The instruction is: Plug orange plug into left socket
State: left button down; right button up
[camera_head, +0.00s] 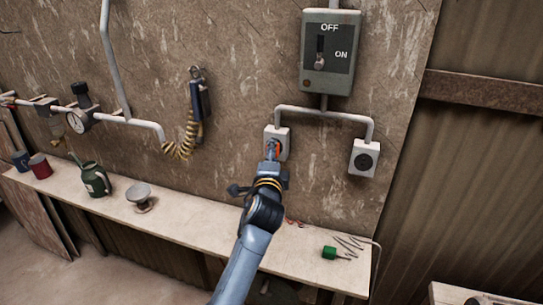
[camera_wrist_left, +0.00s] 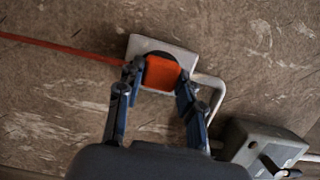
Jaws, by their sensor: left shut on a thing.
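The orange plug (camera_wrist_left: 161,73) is between the fingers of my left gripper (camera_wrist_left: 158,80), which is shut on it. The plug is up against the left socket (camera_wrist_left: 136,45), a pale wall box with a dark round face. How deep the plug sits in the socket cannot be told. In the head view my left gripper (camera_head: 273,150) is at the left socket (camera_head: 284,134) and hides most of it; a bit of the orange plug (camera_head: 278,146) shows. The right socket (camera_head: 364,157) is empty. My right gripper is not in view.
A grey switch box (camera_head: 328,75) marked OFF and ON hangs above the sockets, joined by conduit. A green plug (camera_head: 330,252) with a dark coiled cord lies on the shelf (camera_head: 215,225). A red cord (camera_wrist_left: 60,47) runs left from the orange plug.

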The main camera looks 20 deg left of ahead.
pick_arm(q)
jog(key=shift+w, duration=0.1)
jog(key=c, duration=0.8)
grip_release()
jog(key=v, duration=1.2)
